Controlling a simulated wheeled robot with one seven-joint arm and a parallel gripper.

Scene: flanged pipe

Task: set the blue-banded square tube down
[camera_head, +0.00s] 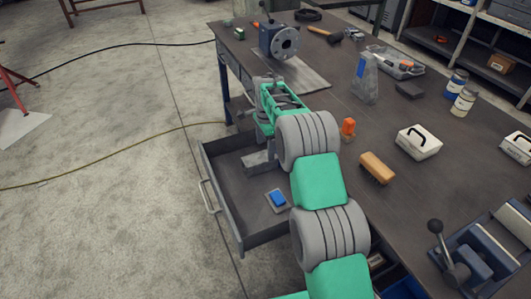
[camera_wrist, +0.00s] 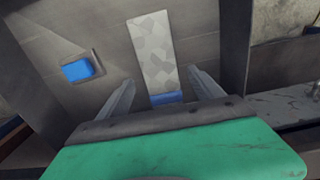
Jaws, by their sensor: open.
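The square tube (camera_wrist: 153,50) is a pale mottled grey bar with a blue band (camera_wrist: 167,98) at its near end, seen in the wrist view. It appears to lie flat on the dark floor of an open drawer (camera_head: 222,179). My gripper (camera_wrist: 161,78) is open, with one finger on each side of the tube near the banded end and a visible gap on both sides. In the head view my arm reaches down over the drawer and hides much of the gripper and tube. Exact finger height above the floor cannot be told.
A blue block on a small grey plate (camera_head: 277,200) lies in the drawer, left of the tube in the wrist view (camera_wrist: 78,69). Drawer walls rise around. The bench (camera_head: 330,100) above holds a flanged pipe (camera_head: 280,42), an orange-brown block (camera_head: 377,167) and a white case (camera_head: 418,142).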

